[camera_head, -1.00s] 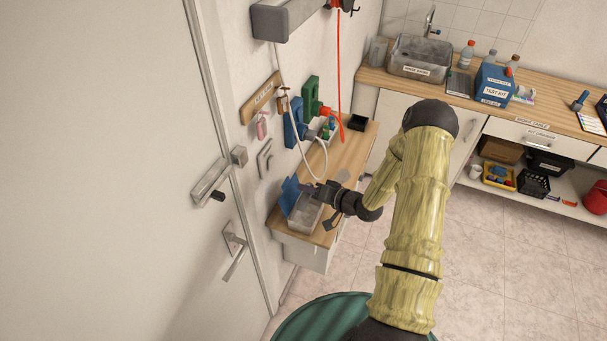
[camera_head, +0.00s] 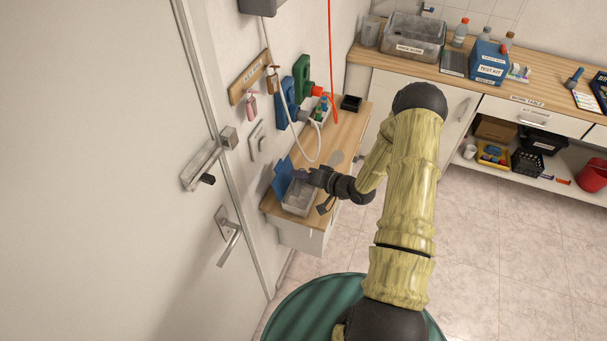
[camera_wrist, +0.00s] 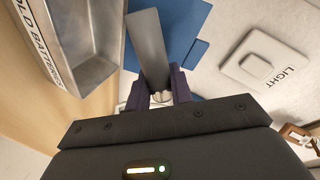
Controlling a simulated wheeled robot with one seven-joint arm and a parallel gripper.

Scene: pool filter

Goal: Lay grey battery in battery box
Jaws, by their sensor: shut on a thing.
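The battery box is an open grey metal tray (camera_head: 298,211) with a blue lid raised behind it, on the small wooden cabinet by the wall. In the wrist view its rim (camera_wrist: 52,50) is at the upper left, labelled "OLD BATTERIES", and the visible part of its inside looks empty. My gripper (camera_wrist: 160,92) is shut on the grey battery (camera_wrist: 147,45), which sticks out beyond the fingers, beside the box in that view. In the head view my gripper (camera_head: 310,177) is above the box's far right edge. The battery is too small to make out there.
The blue lid (camera_head: 283,179) stands open near the gripper. A white hose (camera_head: 308,158) hangs close above. A light switch (camera_wrist: 262,60) is on the wall.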

